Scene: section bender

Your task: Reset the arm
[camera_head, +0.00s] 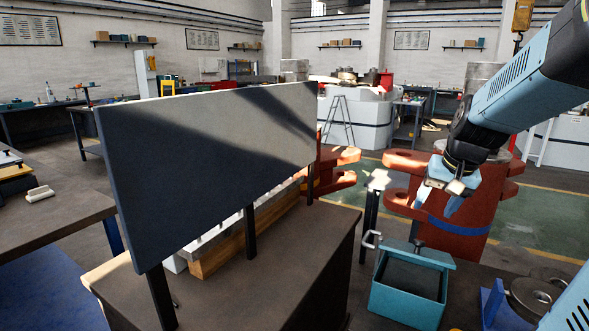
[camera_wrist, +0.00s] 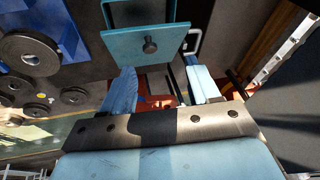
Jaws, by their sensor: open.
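My gripper (camera_head: 439,197) hangs from my light-blue arm at the right of the head view, in front of a red machine part. Its two blue fingers are apart with nothing between them. In the wrist view my gripper (camera_wrist: 160,88) shows the same open gap between its fingers. Below it in the head view is a teal box (camera_head: 405,311) with a handle; in the wrist view the teal box (camera_wrist: 145,46) lies beyond the fingertips, apart from them.
A dark upright panel (camera_head: 205,165) on posts stands over a brown cabinet (camera_head: 300,275) at the left centre. Red machine parts (camera_head: 465,225) stand behind my gripper. Round discs (camera_head: 535,292) lie at the lower right; discs (camera_wrist: 33,50) also show in the wrist view. Green floor (camera_head: 560,215) is open at the right.

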